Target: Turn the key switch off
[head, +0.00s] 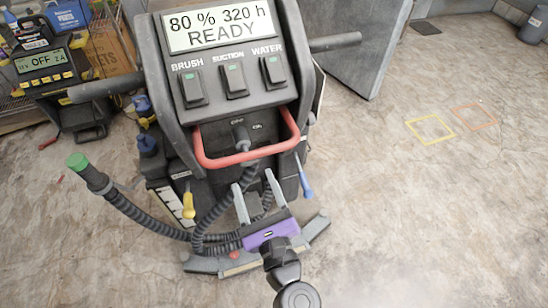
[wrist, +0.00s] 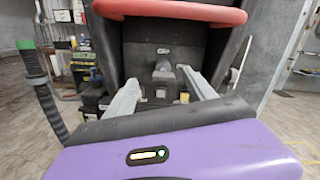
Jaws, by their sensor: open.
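The floor-cleaning machine (head: 275,82) has a dark panel under a red loop handle (head: 245,158). The key switch (head: 240,134) is a small dark knob on that panel, with tiny white labels beside it. Which label it points to is too small to tell. The wrist view shows the key switch (wrist: 163,70) ahead, roughly between the fingertips. My gripper (head: 252,180) is open and empty, with its two pale fingers pointing toward the panel from just below the red handle. The gripper also shows in the wrist view (wrist: 157,77). It appears apart from the key.
The display (head: 218,27) reads "80 % 320 h READY", above brush, suction and water switches with green marks. A ribbed hose (head: 140,212) with a green end loops at left. A charger (head: 45,70) reading OFF stands back left.

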